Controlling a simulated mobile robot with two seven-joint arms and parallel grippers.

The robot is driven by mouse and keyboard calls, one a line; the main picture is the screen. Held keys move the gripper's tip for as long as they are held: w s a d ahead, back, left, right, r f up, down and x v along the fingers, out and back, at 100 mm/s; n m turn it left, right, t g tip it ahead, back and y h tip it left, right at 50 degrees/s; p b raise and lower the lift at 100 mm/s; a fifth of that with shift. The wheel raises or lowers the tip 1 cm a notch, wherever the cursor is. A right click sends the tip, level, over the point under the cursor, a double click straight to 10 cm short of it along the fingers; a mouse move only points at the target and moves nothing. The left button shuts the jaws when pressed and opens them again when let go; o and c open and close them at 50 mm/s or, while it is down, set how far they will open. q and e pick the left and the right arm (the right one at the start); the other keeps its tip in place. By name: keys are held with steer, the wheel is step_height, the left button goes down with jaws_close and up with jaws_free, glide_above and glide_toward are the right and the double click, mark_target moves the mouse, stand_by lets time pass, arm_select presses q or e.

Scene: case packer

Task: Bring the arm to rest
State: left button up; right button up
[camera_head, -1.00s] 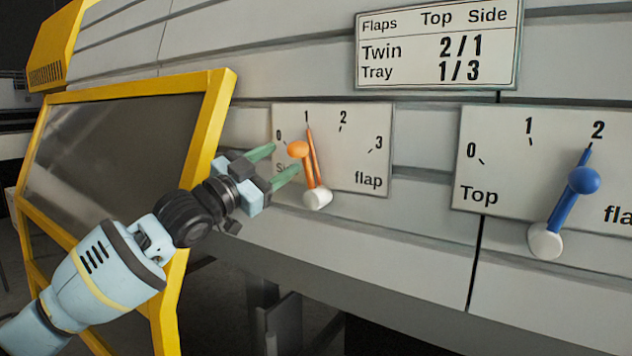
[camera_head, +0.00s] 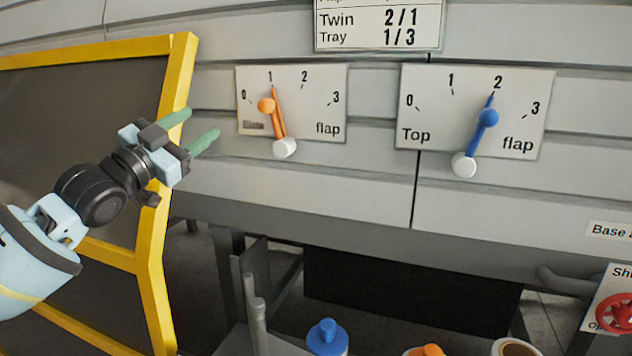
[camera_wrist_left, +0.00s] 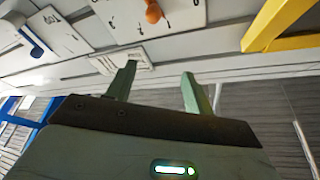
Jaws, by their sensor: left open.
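My left gripper (camera_head: 190,130) is open and empty, its two green fingers apart. It is left of the orange lever and clear of it in the head view. Its fingers also show in the left wrist view (camera_wrist_left: 158,85). The orange lever (camera_head: 277,115) on the side flap dial (camera_head: 315,102) points at 1. The blue lever (camera_head: 485,120) on the top flap dial (camera_head: 530,92) points at 2. The orange knob (camera_wrist_left: 153,12) and the blue lever (camera_wrist_left: 30,38) also show in the left wrist view. My right gripper is not in view.
A yellow-framed dark panel (camera_head: 182,80) stands behind my left arm. A chart (camera_head: 380,22) reads Twin 2/1 and Tray 1/3. Below the grey wall are a blue-capped bottle (camera_head: 327,338), an orange-topped item (camera_head: 428,350) and a red handwheel (camera_head: 615,313).

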arm_select(q)
steer(key=s+d+f+n+g+y, duration=0.15)
steer(key=s+f, duration=0.25)
steer(key=f, duration=0.9)
steer(key=s+d+f+n+g+y+p, duration=0.1)
steer(key=s+d+f+n, duration=0.2)
steer(key=f, duration=1)
steer(key=s+d+f+n+g+y, duration=0.1)
steer(key=s+d+f, duration=0.25)
steer(key=f, duration=0.95)
steer(key=s+a+f+n+g+y, duration=0.2)
steer(key=s+f+n+y, duration=0.1)
steer(key=s+f, duration=1.2)
steer(key=s+a+f+g+y, duration=0.1)
steer(key=s+f, duration=0.2)
steer(key=s, duration=0.4)
steer(key=s+a+f+n+g+y, duration=0.1)
steer(key=s+a+f, duration=0.1)
steer(key=s, duration=0.6)
steer(key=s+a+f+n+g+y+p, duration=0.1)
steer(key=s+f+g, duration=0.1)
steer(key=s+f, duration=0.3)
steer(key=s, duration=0.3)
steer(key=shift+s+a, duration=0.15)
steer(key=shift+a, duration=0.2)
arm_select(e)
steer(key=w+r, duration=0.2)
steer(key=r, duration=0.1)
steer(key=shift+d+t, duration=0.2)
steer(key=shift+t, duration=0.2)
